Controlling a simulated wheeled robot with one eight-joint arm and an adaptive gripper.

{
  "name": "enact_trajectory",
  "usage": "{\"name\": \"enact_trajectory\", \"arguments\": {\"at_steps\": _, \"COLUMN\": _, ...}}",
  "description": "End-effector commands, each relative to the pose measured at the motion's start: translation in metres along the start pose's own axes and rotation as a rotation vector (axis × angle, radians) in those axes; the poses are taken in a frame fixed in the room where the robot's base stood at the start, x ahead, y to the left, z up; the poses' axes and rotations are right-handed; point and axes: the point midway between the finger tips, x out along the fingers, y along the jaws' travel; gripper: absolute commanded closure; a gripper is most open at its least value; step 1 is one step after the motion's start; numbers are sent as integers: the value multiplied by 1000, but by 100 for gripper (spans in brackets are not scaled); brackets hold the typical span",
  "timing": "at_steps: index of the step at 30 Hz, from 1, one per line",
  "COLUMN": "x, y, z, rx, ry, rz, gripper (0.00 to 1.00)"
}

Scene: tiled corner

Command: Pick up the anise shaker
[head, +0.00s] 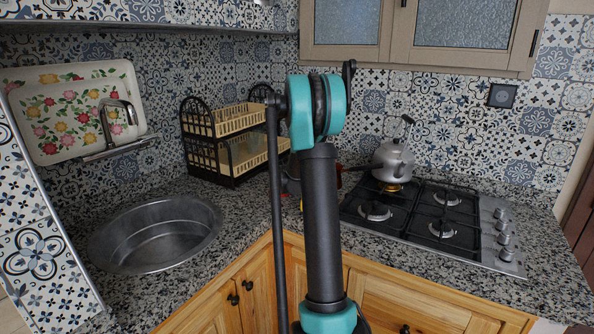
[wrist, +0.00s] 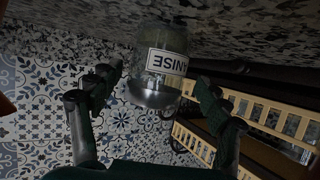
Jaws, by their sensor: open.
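The anise shaker (wrist: 165,62), a clear jar with a white ANISE label and a metal cap, shows in the wrist view at top centre. The picture is upside down there, and the shaker appears to stand upright on the granite counter. My gripper (wrist: 158,84) is open, with one finger left of the shaker and one right. The cap end lies between the fingertips in the picture, with gaps on both sides. I cannot tell how far the fingers reach along its depth. In the head view my arm hides the gripper and the shaker.
A dark two-tier rack with cream baskets (head: 238,121) stands left of my arm; its basket (wrist: 265,118) is close to the right finger in the wrist view. A kettle (head: 393,160) sits on the gas hob (head: 480,232). A round sink (head: 160,235) is at left. Tiled walls stand behind.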

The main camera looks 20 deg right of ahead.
Motion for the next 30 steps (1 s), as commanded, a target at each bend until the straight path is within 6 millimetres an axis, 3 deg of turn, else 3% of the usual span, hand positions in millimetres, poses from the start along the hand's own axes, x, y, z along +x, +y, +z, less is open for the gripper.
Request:
{"name": "enact_trajectory", "arguments": {"at_steps": 9, "x": 41, "y": 5, "z": -4, "rx": 0, "ry": 0, "rz": 1, "gripper": 24}}
{"name": "enact_trajectory", "arguments": {"at_steps": 19, "x": 46, "y": 5, "z": -4, "rx": 0, "ry": 0, "rz": 1, "gripper": 25}}
{"name": "enact_trajectory", "arguments": {"at_steps": 30, "x": 45, "y": 5, "z": -4, "rx": 0, "ry": 0, "rz": 1, "gripper": 71}}
